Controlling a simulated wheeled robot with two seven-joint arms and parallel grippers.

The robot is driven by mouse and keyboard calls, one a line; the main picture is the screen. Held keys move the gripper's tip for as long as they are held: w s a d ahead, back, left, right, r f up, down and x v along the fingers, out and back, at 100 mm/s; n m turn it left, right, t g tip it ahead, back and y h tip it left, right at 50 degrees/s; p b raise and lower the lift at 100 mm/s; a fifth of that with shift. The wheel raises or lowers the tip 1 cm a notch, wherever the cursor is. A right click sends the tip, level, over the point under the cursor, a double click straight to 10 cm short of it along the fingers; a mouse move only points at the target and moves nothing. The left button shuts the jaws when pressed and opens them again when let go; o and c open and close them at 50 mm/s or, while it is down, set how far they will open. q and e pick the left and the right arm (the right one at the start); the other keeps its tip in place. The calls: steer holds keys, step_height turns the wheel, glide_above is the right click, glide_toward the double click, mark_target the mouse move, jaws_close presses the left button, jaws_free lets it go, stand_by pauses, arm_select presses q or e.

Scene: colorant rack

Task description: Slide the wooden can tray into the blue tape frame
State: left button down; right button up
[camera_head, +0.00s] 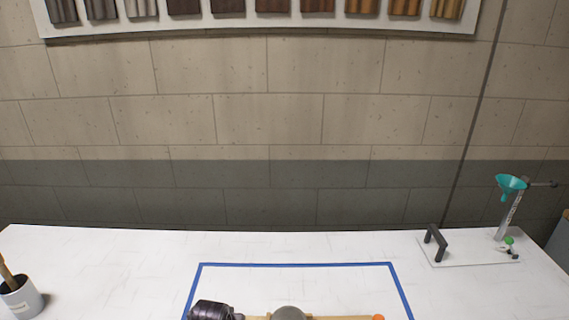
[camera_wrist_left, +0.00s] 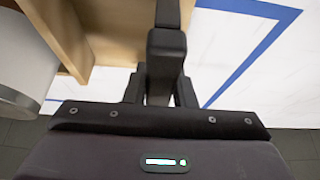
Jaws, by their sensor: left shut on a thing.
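The wooden can tray (camera_head: 335,318) shows only as a thin strip at the bottom edge of the head view, within the sides of the blue tape frame (camera_head: 295,265). A round grey can top (camera_head: 289,313) shows at the strip. In the left wrist view the tray's wooden wall (camera_wrist_left: 100,25) is at upper left. My left gripper (camera_wrist_left: 163,85) is shut on a black bar (camera_wrist_left: 167,45) beside that wall, apparently the tray's handle. Blue tape (camera_wrist_left: 255,45) runs to its right. My dark wrist shows at the head view's bottom. The frame's near part is hidden, and my right gripper is out of view.
A white pot (camera_head: 20,300) with a brush stands at far left. A clear plate with a black handle (camera_head: 436,243) and a stand with a teal funnel (camera_head: 510,184) are at back right. The white tabletop (camera_head: 120,260) is clear between. A pale can (camera_wrist_left: 20,70) shows in the wrist view.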

arm_select(q)
steer(key=shift+w+b, duration=1.2)
steer(key=shift+w, duration=2.15)
steer(key=shift+w, duration=0.1)
steer(key=shift+w+b, duration=1.7)
steer(key=shift+w, duration=1.2)
